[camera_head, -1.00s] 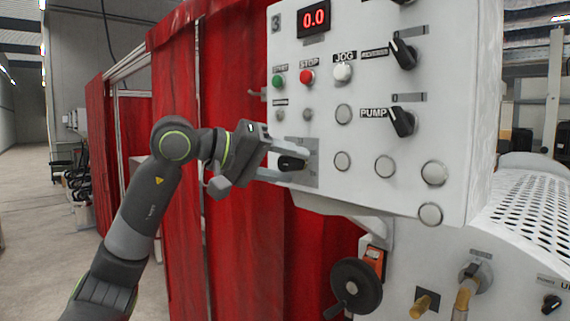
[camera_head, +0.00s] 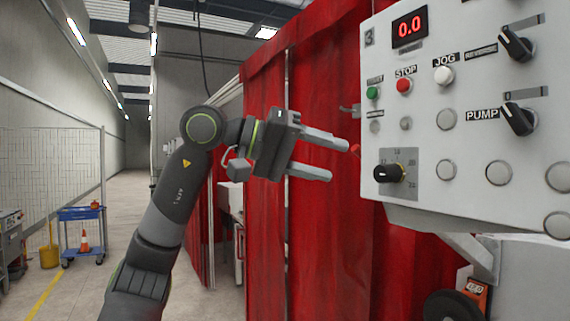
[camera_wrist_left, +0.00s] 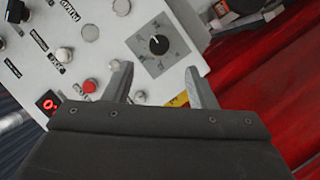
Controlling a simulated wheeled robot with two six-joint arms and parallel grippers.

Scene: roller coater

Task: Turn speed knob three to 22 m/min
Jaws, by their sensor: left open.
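The speed knob (camera_head: 389,173) is black with a light pointer line and sits on a grey scale plate (camera_head: 413,163) at the lower left of the white control panel (camera_head: 465,75). The red display (camera_head: 409,25) beside the number 3 reads 0.0. My left gripper (camera_head: 339,160) is open and empty, left of the knob and apart from it. In the left wrist view the knob (camera_wrist_left: 158,44) lies beyond and between the open fingertips of the left gripper (camera_wrist_left: 160,72). My right gripper is not in view.
STOP button (camera_head: 404,85), START button (camera_head: 372,93), JOG button (camera_head: 443,75) and the PUMP switch (camera_head: 518,118) are on the same panel. A red curtain (camera_head: 330,230) hangs behind my gripper. A blue cart (camera_head: 82,230) stands far left on open floor.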

